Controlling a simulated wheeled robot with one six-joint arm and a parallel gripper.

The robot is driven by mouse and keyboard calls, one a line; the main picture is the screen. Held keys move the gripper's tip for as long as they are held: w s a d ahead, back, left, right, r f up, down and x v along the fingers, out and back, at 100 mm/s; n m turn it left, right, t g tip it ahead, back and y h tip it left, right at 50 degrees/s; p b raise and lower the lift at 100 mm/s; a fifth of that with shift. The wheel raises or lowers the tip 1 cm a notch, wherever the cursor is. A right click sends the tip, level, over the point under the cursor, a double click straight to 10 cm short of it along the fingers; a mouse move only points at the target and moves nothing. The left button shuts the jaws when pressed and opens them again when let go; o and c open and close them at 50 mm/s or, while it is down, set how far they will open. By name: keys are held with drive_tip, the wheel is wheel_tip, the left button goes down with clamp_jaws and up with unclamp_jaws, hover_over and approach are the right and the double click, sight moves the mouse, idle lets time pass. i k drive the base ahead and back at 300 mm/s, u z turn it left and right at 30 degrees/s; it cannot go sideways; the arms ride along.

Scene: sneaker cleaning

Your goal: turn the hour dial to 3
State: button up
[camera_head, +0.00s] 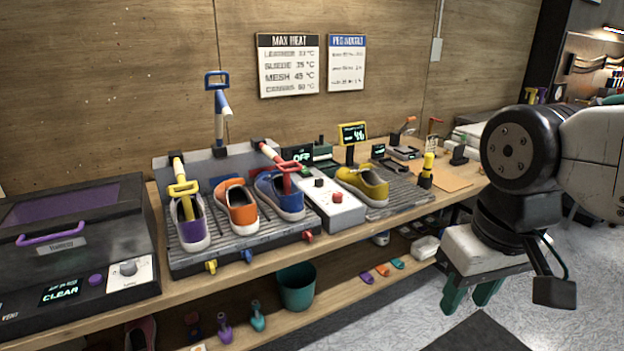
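My gripper (470,294) hangs at the right, in front of the bench, with its two green fingers pointing down. The fingers are apart and nothing shows between them. A grey dial (128,268) sits on a white panel at the front right of the dark machine (100,235) on the left. A white control box (330,208) in the middle of the bench carries a red knob (337,196) and a small dark knob (319,182). The markings are too small to read, so I cannot tell which is the hour dial. My gripper is far from all of them.
A yellow shoe (362,184) lies right of the control box. A teal bin (297,286) stands below. Floor is clear around my gripper.

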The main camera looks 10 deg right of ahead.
sight(318, 182)
drive_tip(key=u, duration=0.35)
drive_tip(key=i, duration=1.35)
drive_tip(key=z, duration=0.2)
